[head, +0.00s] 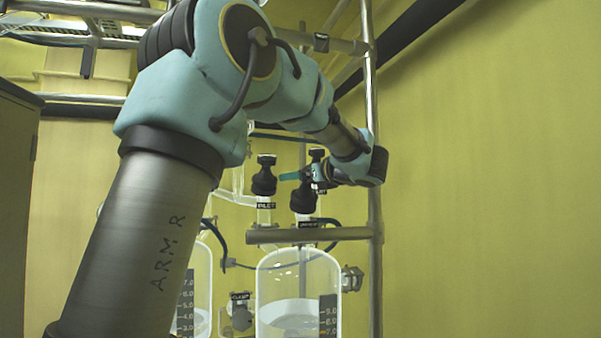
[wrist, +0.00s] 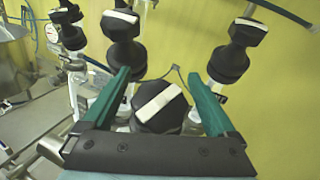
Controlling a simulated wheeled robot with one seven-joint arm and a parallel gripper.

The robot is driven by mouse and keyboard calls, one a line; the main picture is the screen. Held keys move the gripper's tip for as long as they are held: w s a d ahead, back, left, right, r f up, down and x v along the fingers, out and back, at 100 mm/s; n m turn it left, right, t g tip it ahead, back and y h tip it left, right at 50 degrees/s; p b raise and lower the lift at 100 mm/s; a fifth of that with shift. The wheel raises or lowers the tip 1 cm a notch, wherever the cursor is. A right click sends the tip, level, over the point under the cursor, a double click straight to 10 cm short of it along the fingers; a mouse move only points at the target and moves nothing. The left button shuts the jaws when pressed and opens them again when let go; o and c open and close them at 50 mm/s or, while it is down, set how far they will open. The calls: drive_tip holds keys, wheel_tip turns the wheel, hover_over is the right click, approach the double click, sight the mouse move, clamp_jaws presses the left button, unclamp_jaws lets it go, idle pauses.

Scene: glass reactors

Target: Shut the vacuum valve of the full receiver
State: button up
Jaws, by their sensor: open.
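In the head view, a glass receiver (head: 272,276) at bottom centre holds pale liquid beside a dark scale. Black valve knobs stand above it: one labelled inlet (head: 264,180), a nearer one (head: 303,198) and one partly hidden behind my gripper (head: 292,176). In the wrist view, a black knob (wrist: 146,122) with a diagonal white bar lies between the two teal fingers of my open gripper (wrist: 156,76). The fingers appear apart from it; contact cannot be seen. Two more knobs, left (wrist: 123,50) and right (wrist: 229,66), stand beyond the fingertips. I cannot read which label marks vacuum.
A second receiver (head: 198,270) stands to the left, partly behind my arm. A horizontal metal bar (head: 335,234) and upright pole (head: 374,280) frame the right receiver. Another knob group (wrist: 68,35) shows at upper left in the wrist view. Right of the pole is bare yellow wall.

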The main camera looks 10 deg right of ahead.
drive_tip(key=shift+c, duration=0.4)
drive_tip(key=c, duration=1.3)
drive_tip(key=shift+f+b, duration=0.1)
drive_tip(key=shift+b, duration=0.45)
